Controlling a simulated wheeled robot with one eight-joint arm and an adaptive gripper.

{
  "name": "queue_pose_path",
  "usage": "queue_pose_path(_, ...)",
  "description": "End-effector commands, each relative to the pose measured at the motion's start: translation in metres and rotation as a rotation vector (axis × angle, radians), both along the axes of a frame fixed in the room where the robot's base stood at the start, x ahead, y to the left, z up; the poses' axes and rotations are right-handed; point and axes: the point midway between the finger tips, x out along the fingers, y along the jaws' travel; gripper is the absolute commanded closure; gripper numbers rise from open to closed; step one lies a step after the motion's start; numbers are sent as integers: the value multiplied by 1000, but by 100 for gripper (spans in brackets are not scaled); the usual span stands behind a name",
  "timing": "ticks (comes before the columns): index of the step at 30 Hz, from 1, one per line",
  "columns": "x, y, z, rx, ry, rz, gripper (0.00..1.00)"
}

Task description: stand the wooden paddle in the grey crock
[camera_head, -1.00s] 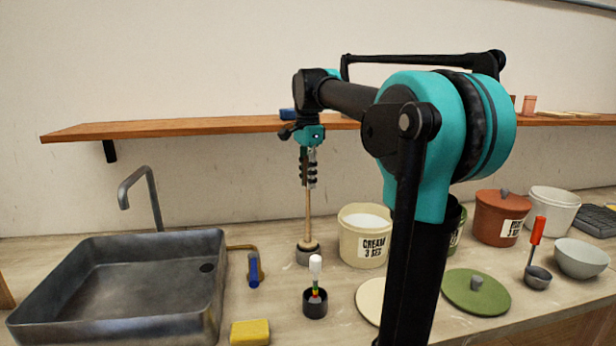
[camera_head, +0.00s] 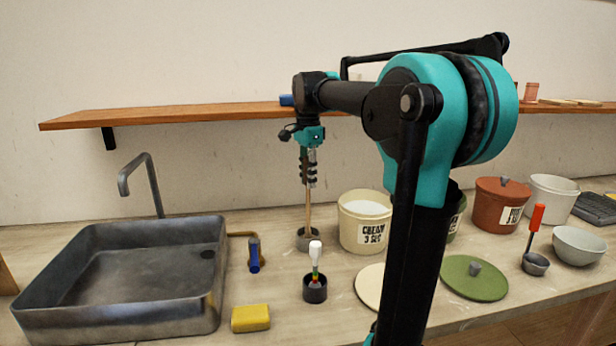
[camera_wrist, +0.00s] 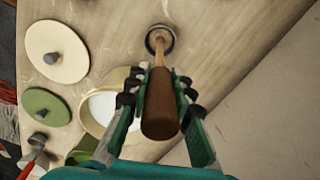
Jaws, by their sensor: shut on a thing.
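The wooden paddle (camera_head: 308,205) hangs upright from my gripper (camera_head: 308,180), which is shut on it. In the wrist view the paddle's thick brown handle (camera_wrist: 160,105) lies between the two fingers of my gripper (camera_wrist: 158,100). The pale shaft runs down to the grey crock (camera_head: 309,243). The crock also shows in the wrist view as a small round rim (camera_wrist: 173,48), and the paddle's lower end appears inside its mouth. How deep the lower end sits, and whether it touches the bottom, I cannot tell.
A cream tub (camera_head: 350,235) stands close right of the crock. A small black cup (camera_head: 315,292) with a white-topped tool stands in front. A wooden shelf (camera_head: 180,118) runs behind my gripper.

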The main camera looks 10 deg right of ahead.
Motion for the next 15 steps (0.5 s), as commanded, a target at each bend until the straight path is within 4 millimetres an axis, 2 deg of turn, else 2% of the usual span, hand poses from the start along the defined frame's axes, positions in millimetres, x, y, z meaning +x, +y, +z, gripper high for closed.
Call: queue_pose_path(15, 0, 0, -3, 0, 0, 0, 100)
